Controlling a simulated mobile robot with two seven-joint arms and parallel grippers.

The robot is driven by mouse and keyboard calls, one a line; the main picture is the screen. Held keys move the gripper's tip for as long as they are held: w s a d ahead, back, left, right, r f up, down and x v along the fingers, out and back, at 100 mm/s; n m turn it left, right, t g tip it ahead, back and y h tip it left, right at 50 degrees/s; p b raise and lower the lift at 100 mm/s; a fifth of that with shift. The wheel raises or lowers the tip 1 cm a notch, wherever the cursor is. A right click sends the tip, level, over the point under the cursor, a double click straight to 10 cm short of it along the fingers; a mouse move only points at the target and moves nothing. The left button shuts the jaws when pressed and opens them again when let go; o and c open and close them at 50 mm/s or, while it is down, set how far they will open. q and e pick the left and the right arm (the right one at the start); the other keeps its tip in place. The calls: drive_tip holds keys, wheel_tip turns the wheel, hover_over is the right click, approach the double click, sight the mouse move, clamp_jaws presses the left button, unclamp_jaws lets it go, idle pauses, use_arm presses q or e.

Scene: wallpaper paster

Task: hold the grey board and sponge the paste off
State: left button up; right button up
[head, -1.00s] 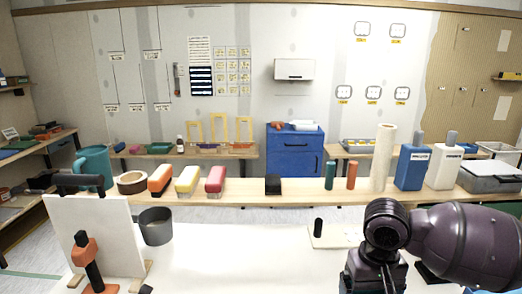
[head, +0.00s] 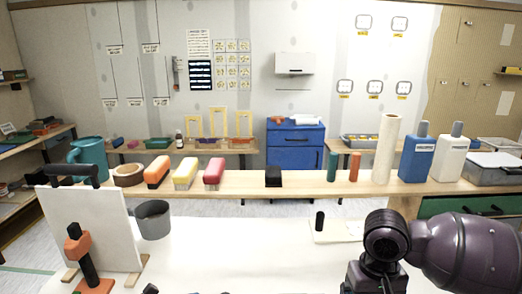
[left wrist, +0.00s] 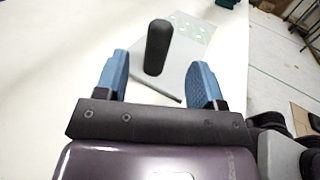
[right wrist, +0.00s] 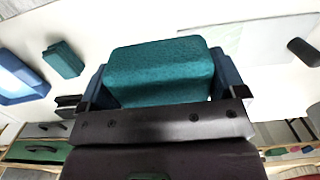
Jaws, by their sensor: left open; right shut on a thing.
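The grey board (left wrist: 196,38) lies on the white table, with a black upright handle (left wrist: 157,47) at one end and small pale spots on its surface. In the head view the board (head: 340,230) and its handle (head: 320,221) are right of centre. My left gripper (left wrist: 160,75) is open, its blue fingers on either side of the handle in the picture; I cannot tell how far below the tips it stands. My right gripper (right wrist: 162,85) is shut on a teal sponge (right wrist: 160,62). In the right wrist view the board (right wrist: 250,40) lies beyond the sponge. The head view does not show the gripper fingers.
A second green block (right wrist: 63,58) and a blue tray (right wrist: 18,98) are on the table. A white upright panel (head: 85,225) on feet and a grey pot (head: 153,220) stand at the left. A wooden shelf (head: 300,186) with brushes and bottles runs behind.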

use_arm(q)
wheel_tip(320, 180, down, 3)
drive_tip(key=shift+r+b, duration=0.15)
drive_tip(key=shift+b, duration=0.35)
use_arm(e)
wheel_tip(320, 180, down, 3)
drive_tip(key=shift+r, duration=0.15)
use_arm(q)
drive_tip(key=b+x, duration=0.1)
drive_tip(key=x, duration=0.4)
drive_tip(key=shift+w+d+r, duration=0.1)
drive_tip(key=shift+w+d, duration=0.05)
drive_tip(key=shift+d, duration=0.15)
drive_tip(key=shift+x, duration=0.9)
use_arm(e)
drive_tip(key=shift+s+f+g, duration=0.1)
drive_tip(key=shift+f+g, duration=0.3)
drive_tip(key=shift+f, duration=0.9)
use_arm(q)
drive_tip(key=shift+r, duration=0.1)
clamp_jaws()
unclamp_jaws()
drive_tip(key=shift+a, duration=0.2)
